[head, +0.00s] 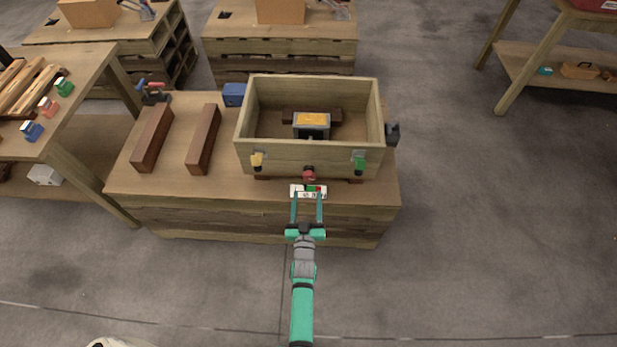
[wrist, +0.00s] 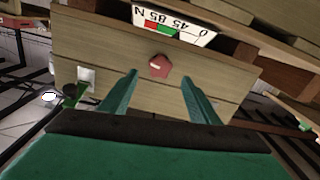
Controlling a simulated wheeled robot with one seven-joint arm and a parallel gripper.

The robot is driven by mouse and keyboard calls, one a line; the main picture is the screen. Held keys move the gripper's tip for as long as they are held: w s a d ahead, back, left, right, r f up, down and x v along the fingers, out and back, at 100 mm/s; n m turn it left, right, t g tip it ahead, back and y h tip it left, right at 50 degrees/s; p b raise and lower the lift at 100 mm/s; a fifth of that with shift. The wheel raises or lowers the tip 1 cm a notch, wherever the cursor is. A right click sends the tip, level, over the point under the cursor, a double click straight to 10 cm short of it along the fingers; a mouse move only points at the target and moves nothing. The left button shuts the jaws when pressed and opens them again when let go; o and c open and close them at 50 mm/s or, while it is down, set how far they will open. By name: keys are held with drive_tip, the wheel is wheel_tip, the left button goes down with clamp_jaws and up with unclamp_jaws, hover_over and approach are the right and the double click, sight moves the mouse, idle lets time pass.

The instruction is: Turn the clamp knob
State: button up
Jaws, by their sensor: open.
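The red clamp knob (head: 309,173) is on the front wall of an open wooden box (head: 285,160). In the wrist view the knob (wrist: 160,65) shows with a pale mark on its face, just beyond and between my fingertips. A white scale plate (head: 297,190) with a green and a red band sits below the knob; it reads upside down in the wrist view (wrist: 190,27), with 0, 45, 85 and N. My gripper (head: 306,199) is open and empty, its green fingers (wrist: 159,80) pointing at the knob and apparently not touching it. A pointer on the scale cannot be made out.
A yellow-topped grey block (head: 312,119) sits inside the box. Yellow (head: 257,161) and green (head: 359,163) latches flank the knob. Two brown bars (head: 153,138) lie left on the pallet table. A workbench (head: 85,110) stands left; the floor in front is clear.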

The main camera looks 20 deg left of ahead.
sight(309, 179)
drive_tip(key=x, duration=0.9)
drive_tip(key=shift+w, duration=0.2)
drive_tip(key=c, duration=1.1)
drive_tip(key=shift+o, duration=0.2)
drive_tip(key=shift+m, duration=0.4)
drive_tip(key=shift+m, duration=2.6)
drive_tip(key=o, duration=1.1)
drive_tip(key=shift+c, duration=0.2)
